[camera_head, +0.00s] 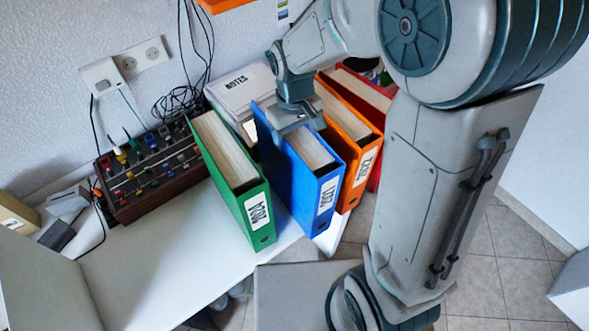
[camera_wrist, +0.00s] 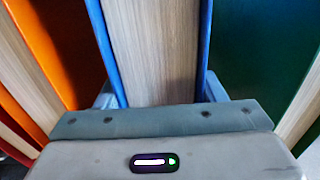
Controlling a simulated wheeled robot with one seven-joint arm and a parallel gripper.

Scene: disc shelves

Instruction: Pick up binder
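Several binders stand upright in a row on the white desk. The blue binder (camera_head: 311,187) is between the green binder (camera_head: 239,184) and the orange binder (camera_head: 352,147). A red binder (camera_head: 372,92) is behind the orange one. My gripper (camera_head: 292,122) is over the far part of the blue binder's top. In the wrist view my gripper (camera_wrist: 160,92) has one finger on each side of the blue binder (camera_wrist: 152,48), outside its covers. The fingers look apart, with the binder between them. Whether they press on the covers is hard to tell.
A box labelled NOTES (camera_head: 242,92) stands behind the green binder. A mixer with coloured knobs (camera_head: 150,168) and loose black cables (camera_head: 180,102) are to the left. The desk (camera_head: 175,260) is clear in front of the mixer.

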